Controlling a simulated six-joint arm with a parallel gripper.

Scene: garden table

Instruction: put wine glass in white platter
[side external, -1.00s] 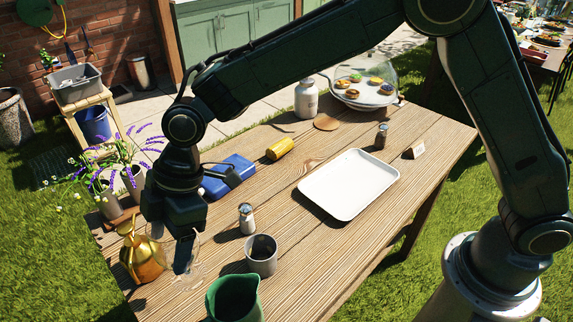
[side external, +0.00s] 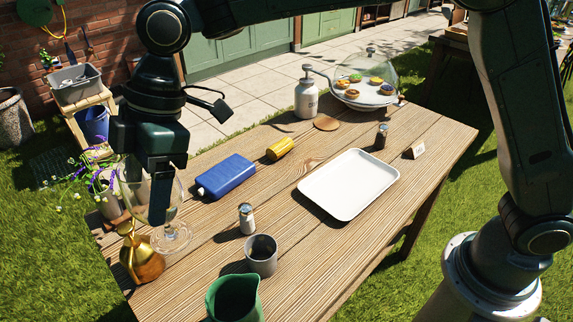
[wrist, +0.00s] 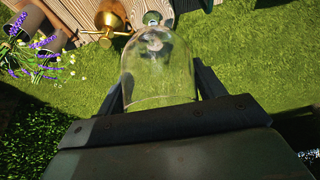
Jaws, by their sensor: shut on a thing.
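The clear wine glass (side external: 172,232) is upright at the table's left end, its foot seeming to hang above the boards. My gripper (side external: 158,200) is shut on its bowl. In the wrist view the glass (wrist: 158,70) sits between the two fingers (wrist: 160,92), with its foot beyond. The white platter (side external: 348,184) is an empty, shallow rectangular tray lying flat on the right half of the table, well to the right of my gripper.
A green pitcher (side external: 234,300) is at the front. A brass watering can (side external: 141,258) is beside the glass. A pepper shaker (side external: 381,136) stands behind the platter.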

